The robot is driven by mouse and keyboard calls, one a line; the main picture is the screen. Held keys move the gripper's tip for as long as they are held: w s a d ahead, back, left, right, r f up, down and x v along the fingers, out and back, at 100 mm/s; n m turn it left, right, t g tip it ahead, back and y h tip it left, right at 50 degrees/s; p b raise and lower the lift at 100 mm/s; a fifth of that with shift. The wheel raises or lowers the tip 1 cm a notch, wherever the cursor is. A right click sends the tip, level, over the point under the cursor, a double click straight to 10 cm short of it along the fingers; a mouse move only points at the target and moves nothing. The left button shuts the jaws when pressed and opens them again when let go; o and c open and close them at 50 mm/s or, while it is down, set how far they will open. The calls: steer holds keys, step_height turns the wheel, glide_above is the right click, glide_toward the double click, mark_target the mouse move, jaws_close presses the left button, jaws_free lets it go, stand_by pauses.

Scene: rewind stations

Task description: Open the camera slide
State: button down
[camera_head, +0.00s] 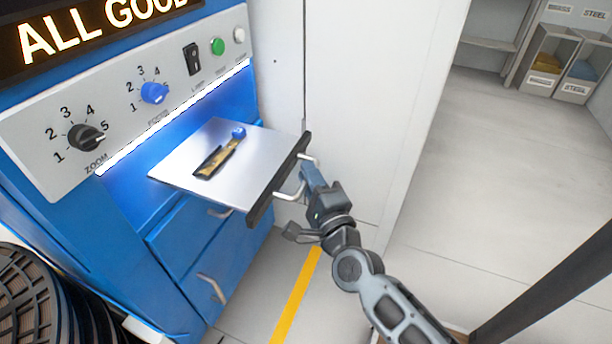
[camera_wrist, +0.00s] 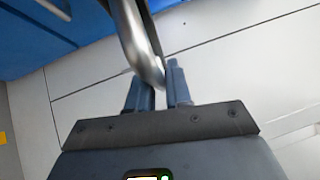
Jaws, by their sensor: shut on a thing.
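The camera slide (camera_head: 185,165) is a flat silver tray standing out from the blue machine, with a dark front edge (camera_head: 262,207) and a pale bar handle (camera_head: 292,192). My gripper (camera_head: 311,176) is at the front of the slide. In the wrist view, my two blue-grey fingers (camera_wrist: 160,88) are on either side of the curved metal handle (camera_wrist: 138,45), shut on it. Part of the handle is hidden behind the fingers in the head view.
The blue machine carries a panel with a zoom knob (camera_head: 87,138), a blue knob (camera_head: 154,92), a black switch (camera_head: 193,59) and a green button (camera_head: 217,46). Drawers with handles (camera_head: 212,287) are below. A white cabinet (camera_head: 365,110) stands behind my gripper. Open floor (camera_head: 480,190) lies to the right.

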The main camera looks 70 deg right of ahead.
steer(key=c, duration=1.1)
jaws_free()
steer(key=shift+c, duration=0.2)
steer(key=shift+a, duration=0.1)
steer(key=v, duration=0.7)
steer(key=shift+s+a, duration=0.2)
steer(key=shift+s, duration=0.1)
steer(key=shift+f, duration=0.15)
